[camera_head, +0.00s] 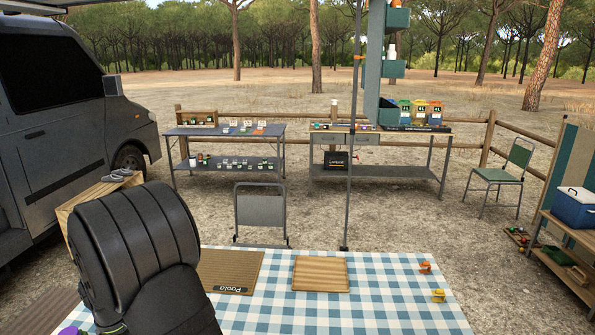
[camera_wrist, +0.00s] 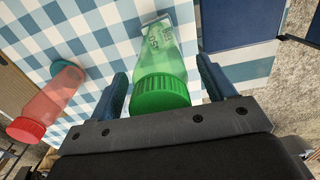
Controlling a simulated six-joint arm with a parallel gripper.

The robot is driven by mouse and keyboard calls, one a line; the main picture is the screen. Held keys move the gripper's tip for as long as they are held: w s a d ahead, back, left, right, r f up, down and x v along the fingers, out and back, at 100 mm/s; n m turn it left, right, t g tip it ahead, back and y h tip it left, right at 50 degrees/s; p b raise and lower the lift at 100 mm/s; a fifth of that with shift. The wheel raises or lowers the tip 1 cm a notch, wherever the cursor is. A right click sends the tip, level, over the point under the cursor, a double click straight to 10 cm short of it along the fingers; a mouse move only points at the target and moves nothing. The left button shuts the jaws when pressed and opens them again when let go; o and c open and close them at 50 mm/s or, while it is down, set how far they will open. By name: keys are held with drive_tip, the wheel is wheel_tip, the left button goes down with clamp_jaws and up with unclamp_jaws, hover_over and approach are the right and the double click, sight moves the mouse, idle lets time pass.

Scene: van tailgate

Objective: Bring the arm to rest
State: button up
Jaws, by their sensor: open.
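My gripper (camera_wrist: 161,70) shows in the wrist view with its two dark blue fingers apart. A see-through green bottle with a ribbed green cap (camera_wrist: 160,94) lies in line between the fingers, cap towards my wrist. Gaps show on both sides of it, and its far end carries a pale printed label. In the head view my dark arm fills the lower left, and my gripper and the green bottle are out of sight there.
A red-capped, see-through red bottle (camera_wrist: 48,104) is left of my gripper. A thin pole (camera_head: 350,190) stands behind the table.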

wheel_tip(320, 180, up, 13)
drive_tip(key=shift+a+f, duration=0.1)
drive_tip(key=shift+f, duration=0.05)
wheel_tip(320, 180, down, 12)
drive_tip(key=f, duration=0.1)
wheel_tip(320, 180, up, 5)
drive_tip(key=shift+w+r, duration=0.1)
drive_tip(key=w+d+r, duration=0.4)
drive_tip(key=d+r, duration=0.3)
drive_tip(key=d, duration=0.4)
drive_tip(key=w+a+f, duration=0.2)
drive_tip(key=w+f, duration=0.1)
drive_tip(key=w, duration=0.2)
drive_tip(key=w+a+f, duration=0.2)
drive_tip(key=w+f, duration=0.1)
drive_tip(key=w, duration=0.3)
drive_tip(key=s+a+f, duration=0.3)
drive_tip(key=a+f, duration=0.5)
drive_tip(key=a, duration=0.3)
drive_tip(key=shift+f, duration=0.3)
